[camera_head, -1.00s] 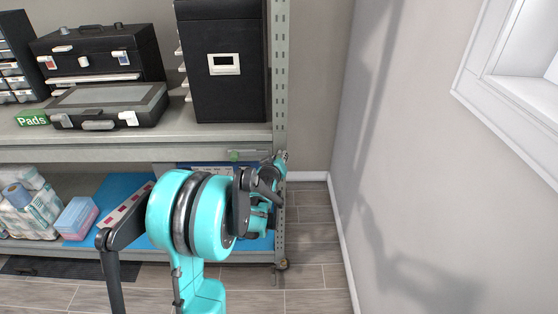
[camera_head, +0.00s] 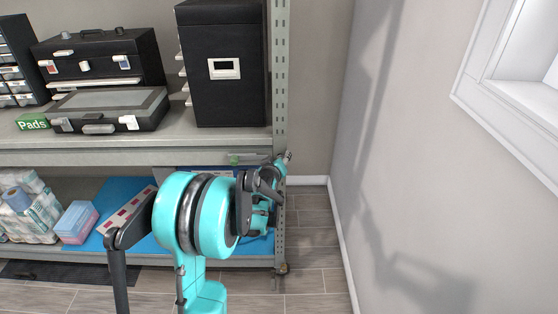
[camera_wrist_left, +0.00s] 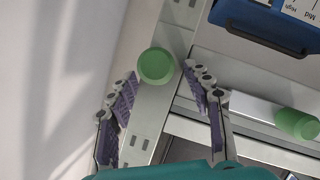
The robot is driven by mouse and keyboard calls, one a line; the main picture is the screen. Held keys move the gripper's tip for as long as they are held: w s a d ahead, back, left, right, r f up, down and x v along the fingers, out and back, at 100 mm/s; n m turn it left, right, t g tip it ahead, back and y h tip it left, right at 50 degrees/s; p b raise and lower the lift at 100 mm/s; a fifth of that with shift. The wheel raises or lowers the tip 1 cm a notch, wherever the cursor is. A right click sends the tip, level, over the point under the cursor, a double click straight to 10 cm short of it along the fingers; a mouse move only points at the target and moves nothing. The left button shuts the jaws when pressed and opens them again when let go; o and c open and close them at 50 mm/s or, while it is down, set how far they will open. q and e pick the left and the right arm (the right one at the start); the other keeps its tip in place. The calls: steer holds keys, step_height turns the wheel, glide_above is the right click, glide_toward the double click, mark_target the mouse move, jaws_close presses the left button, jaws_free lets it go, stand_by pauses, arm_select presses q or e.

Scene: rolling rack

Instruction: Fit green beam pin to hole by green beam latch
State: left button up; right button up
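The green beam pin shows in the left wrist view as a round green head (camera_wrist_left: 156,65) against the grey perforated upright post (camera_wrist_left: 155,105). How deep the pin sits is hidden. My left gripper (camera_wrist_left: 160,75) has its two purple-padded fingers spread on either side of the head, with a visible gap on each side. In the head view my left gripper (camera_head: 284,158) is at the rack's right post, small and partly hidden by my arm. The green beam latch (camera_wrist_left: 297,123) is on the beam to the right in the wrist view; it also shows in the head view (camera_head: 234,159). My right gripper is out of view.
The shelf (camera_head: 150,142) bears a black cabinet (camera_head: 225,95), a black case (camera_head: 110,108) and a toolbox (camera_head: 97,58). A blue bin (camera_wrist_left: 265,22) is near the gripper in the wrist view. The floor between post and wall (camera_head: 312,225) is clear.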

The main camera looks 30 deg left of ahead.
arm_select(q)
steer(key=v, duration=1.2)
steer(key=shift+c, duration=0.3)
